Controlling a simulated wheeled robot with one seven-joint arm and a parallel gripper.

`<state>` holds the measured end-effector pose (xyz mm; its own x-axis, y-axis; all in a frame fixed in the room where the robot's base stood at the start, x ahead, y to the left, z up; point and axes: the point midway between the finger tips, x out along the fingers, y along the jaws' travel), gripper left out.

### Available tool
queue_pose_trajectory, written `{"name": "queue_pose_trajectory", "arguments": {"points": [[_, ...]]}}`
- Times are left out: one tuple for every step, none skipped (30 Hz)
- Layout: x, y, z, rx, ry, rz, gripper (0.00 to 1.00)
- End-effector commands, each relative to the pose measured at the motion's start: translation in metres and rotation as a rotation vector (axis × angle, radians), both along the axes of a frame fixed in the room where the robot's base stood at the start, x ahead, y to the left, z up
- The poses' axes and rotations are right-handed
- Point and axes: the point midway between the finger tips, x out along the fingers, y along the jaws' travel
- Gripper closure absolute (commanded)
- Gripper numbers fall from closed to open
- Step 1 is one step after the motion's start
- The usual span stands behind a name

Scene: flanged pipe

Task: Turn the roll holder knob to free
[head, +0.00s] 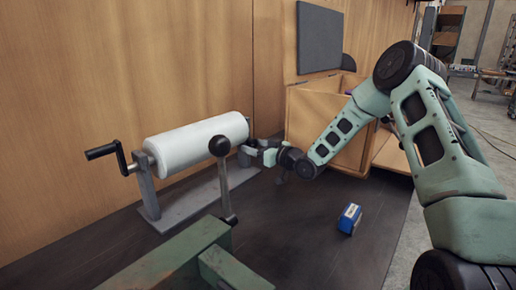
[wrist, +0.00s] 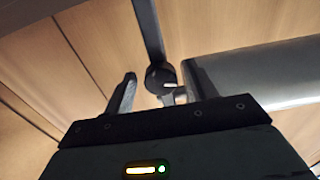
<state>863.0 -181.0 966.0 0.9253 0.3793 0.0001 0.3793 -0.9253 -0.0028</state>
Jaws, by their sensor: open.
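The roll holder (head: 180,208) stands on the dark worktop in the head view, with a white roll (head: 198,143) across it and a black crank at its left end. The round black knob (wrist: 163,80) shows in the wrist view, with a pale mark on its face, by the holder's upright and the grey-looking roll. My gripper (head: 252,149) is at the right end of the holder. In the wrist view its fingers (wrist: 160,72) are open, one each side of the knob in the picture; contact cannot be told.
A ball-topped lever (head: 220,147) rises in front of the roll, beside a green frame (head: 180,258). A blue box (head: 349,218) lies on the worktop to the right. A wooden bin (head: 310,118) stands behind my arm. Wooden panels close off the back.

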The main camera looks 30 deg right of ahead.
Motion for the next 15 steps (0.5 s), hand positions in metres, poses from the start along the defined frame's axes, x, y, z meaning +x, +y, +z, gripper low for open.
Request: {"name": "queue_pose_trajectory", "arguments": {"points": [[-0.001,-0.001,0.000,0.000,0.000,0.000,0.43],[-0.002,-0.001,0.000,0.000,0.000,-0.001,0.43],[-0.004,-0.003,0.000,-0.001,0.001,-0.001,0.43],[-0.007,-0.004,-0.001,-0.001,0.001,-0.001,0.43],[-0.010,-0.005,-0.001,0.000,0.001,-0.001,0.43],[-0.016,-0.007,-0.001,-0.001,0.001,-0.001,0.43],[-0.021,-0.010,-0.001,-0.002,0.001,-0.002,0.43],[-0.026,-0.012,-0.001,-0.002,0.001,-0.002,0.43],[-0.034,-0.015,-0.001,-0.002,0.001,-0.002,0.43],[-0.040,-0.018,-0.001,-0.002,0.001,-0.002,0.43],[-0.047,-0.021,-0.001,-0.002,0.001,-0.003,0.43],[-0.056,-0.024,-0.002,-0.001,0.002,-0.003,0.43],[-0.063,-0.027,-0.002,-0.002,0.002,-0.003,0.43],[-0.069,-0.030,-0.001,-0.002,0.001,-0.004,0.43],[-0.078,-0.033,-0.002,-0.002,0.001,-0.003,0.43]]}}
